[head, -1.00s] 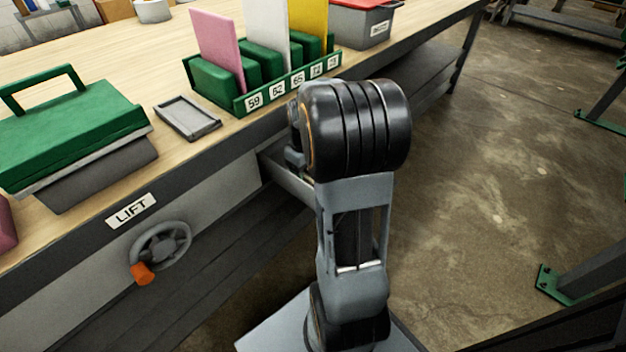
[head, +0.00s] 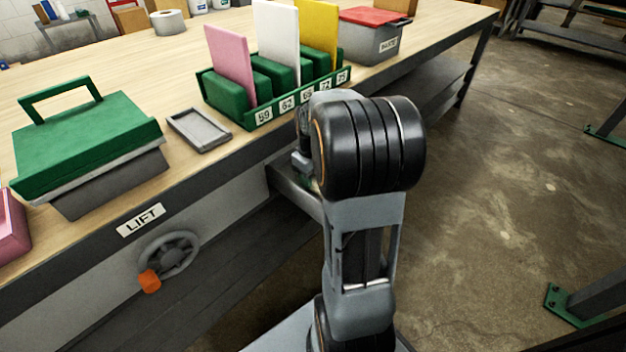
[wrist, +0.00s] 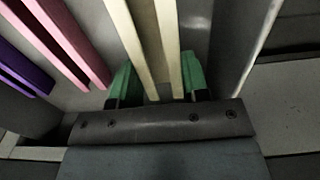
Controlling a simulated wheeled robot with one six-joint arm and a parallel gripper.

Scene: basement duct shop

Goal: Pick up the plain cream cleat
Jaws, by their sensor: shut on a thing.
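The plain cream cleat (wrist: 137,48) is a long pale channel with two edges in the wrist view. My gripper (wrist: 159,78) has green fingertips, one on each side of the cream cleat, and is shut on it. The cleat runs up out of the top of the wrist view, so its far end is hidden. In the head view my own arm hides the gripper and the cleat.
A pink cleat (wrist: 62,38) and a purple cleat (wrist: 24,76) lie left of the cream one. On the bench stand a green card rack (head: 262,114), a grey tray (head: 199,130), a green-lidded box (head: 88,142) and a red-lidded bin (head: 372,42).

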